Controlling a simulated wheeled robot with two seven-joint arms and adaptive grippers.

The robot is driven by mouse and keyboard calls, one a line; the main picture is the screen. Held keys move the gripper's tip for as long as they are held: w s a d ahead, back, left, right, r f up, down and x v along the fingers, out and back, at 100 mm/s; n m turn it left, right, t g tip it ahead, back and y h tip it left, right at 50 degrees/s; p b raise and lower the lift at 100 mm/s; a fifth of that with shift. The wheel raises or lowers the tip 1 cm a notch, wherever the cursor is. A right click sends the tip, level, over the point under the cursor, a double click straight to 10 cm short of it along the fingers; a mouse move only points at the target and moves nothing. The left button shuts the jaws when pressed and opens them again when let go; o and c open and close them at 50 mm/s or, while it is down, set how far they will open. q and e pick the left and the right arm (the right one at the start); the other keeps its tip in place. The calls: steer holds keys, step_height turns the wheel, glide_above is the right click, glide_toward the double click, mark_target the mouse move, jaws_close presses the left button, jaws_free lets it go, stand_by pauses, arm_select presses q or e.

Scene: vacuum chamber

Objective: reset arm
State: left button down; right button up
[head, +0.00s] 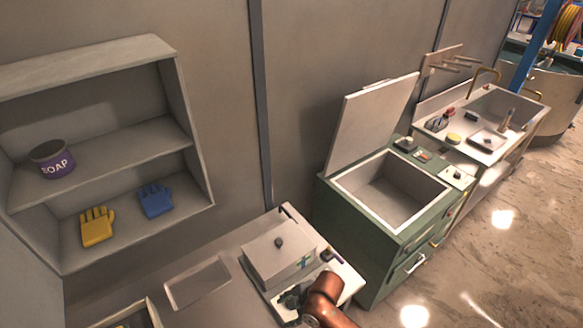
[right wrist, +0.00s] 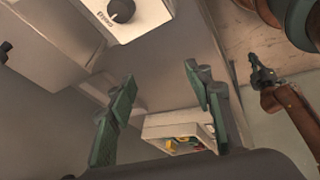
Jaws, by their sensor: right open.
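My right gripper (head: 290,300) has dark green fingers and is at the bottom of the head view, by the near side of a pale box with a knobbed lid (head: 275,262). In the right wrist view my right gripper (right wrist: 160,95) is open, its two fingers wide apart with nothing between them. My copper right arm link hides part of the counter beside the box. At the right of the right wrist view a copper arm ends in a small dark gripper (right wrist: 262,75), which looks like my left one; its jaws are too small to read. It is not visible in the head view.
A wall shelf (head: 110,160) holds a soap tub (head: 52,160), a yellow glove (head: 97,226) and a blue glove (head: 156,200). A green cabinet (head: 340,230) with a raised lid (head: 370,125) stands right of the counter. A sink (head: 500,105) is beyond. A tray of coloured things (right wrist: 160,127) shows in the wrist view.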

steer(key=s+d+f+m+t+h, duration=0.1)
steer(key=s+d+m+h, duration=0.1)
steer(key=s+d+m, duration=0.75)
steer(key=s+d+m+h, duration=0.25)
steer(key=d+m, duration=0.25)
steer(key=d, duration=1)
steer(key=s+d+f+m+t+h, duration=0.1)
steer(key=s+d+m+h, duration=0.1)
steer(key=s+d+m, duration=0.85)
step_height(320, 180, down, 38)
steer(key=w+n+g+b, duration=0.1)
steer(key=n+b, duration=0.3)
steer(key=b, duration=0.3)
steer(key=s+f+g+y+b, duration=0.1)
steer(key=s+f+b, duration=0.3)
steer(key=s+f, duration=1.4)
step_height(320, 180, down, 4)
steer(key=shift+s+d+r+b, duration=0.25)
steer(key=shift+d+b, duration=0.05)
steer(key=shift+d, duration=0.05)
steer(key=shift+s, duration=0.15)
steer(key=shift+c, duration=0.3)
